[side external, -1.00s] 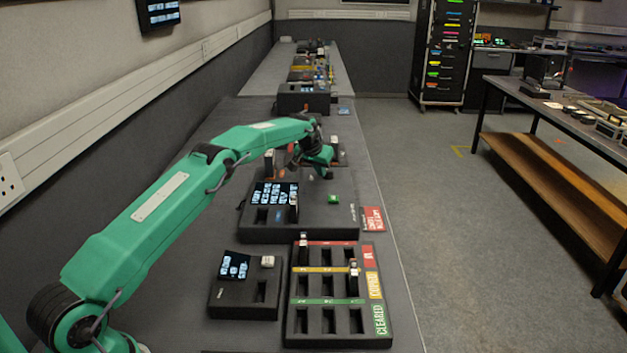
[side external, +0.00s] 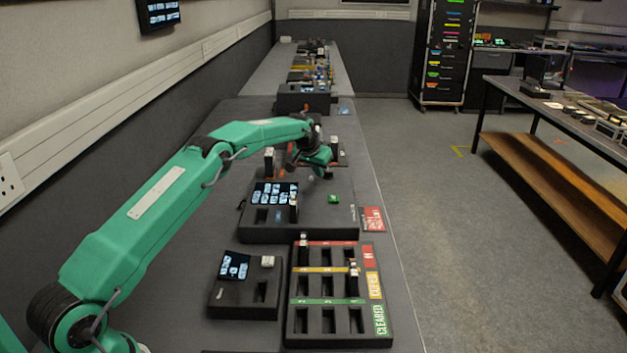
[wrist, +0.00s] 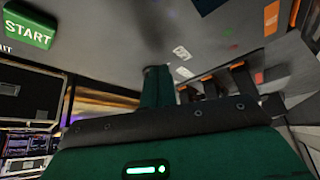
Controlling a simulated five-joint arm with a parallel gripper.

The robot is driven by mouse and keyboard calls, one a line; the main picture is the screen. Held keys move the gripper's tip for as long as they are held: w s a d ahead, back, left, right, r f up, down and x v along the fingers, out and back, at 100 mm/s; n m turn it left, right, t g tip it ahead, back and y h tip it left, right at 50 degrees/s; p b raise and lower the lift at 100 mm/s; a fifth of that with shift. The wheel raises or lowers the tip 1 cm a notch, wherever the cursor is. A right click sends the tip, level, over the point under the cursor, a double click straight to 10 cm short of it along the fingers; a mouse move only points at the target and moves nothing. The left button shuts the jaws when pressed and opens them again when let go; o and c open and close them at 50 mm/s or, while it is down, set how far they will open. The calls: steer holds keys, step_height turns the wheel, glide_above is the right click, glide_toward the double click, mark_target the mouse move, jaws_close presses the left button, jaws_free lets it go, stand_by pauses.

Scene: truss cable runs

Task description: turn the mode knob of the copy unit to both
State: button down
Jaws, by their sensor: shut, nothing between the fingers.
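The copy unit (side external: 300,228) is a dark box in the middle of the bench, with a lit screen (side external: 272,193), slots and a green START button (side external: 334,199). The START button (wrist: 29,24) is also large at the upper left of the wrist view. My gripper (side external: 322,175) is low over the far side of the unit, beyond the button. In the wrist view my gripper (wrist: 157,72) is shut and empty, its tips close to the unit's top face. Small white labels (wrist: 181,53) lie beside the tips. I cannot make out the mode knob; the fingers may hide it.
Nearer the camera are a small reader box (side external: 222,298) with a screen and a slotted tray (side external: 375,335) with red, yellow and green rows. An orange-marked upright piece (side external: 268,163) stands left of my gripper. More units (side external: 303,99) stand farther along. The aisle floor is clear.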

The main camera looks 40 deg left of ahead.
steer(key=shift+r, duration=3)
steer(key=shift+w+d+r, duration=0.25)
steer(key=shift+d, duration=0.25)
steer(key=shift+w+d+r, duration=0.2)
steer(key=shift+d, duration=0.3)
steer(key=shift+f, duration=0.1)
steer(key=shift+f, duration=3.4)
steer(key=shift+w+a, duration=0.1)
steer(key=shift+w, duration=0.1)
steer(key=shift+s+a, duration=0.2)
steer(key=shift+a, duration=0.55)
steer(key=shift+s, duration=0.4)
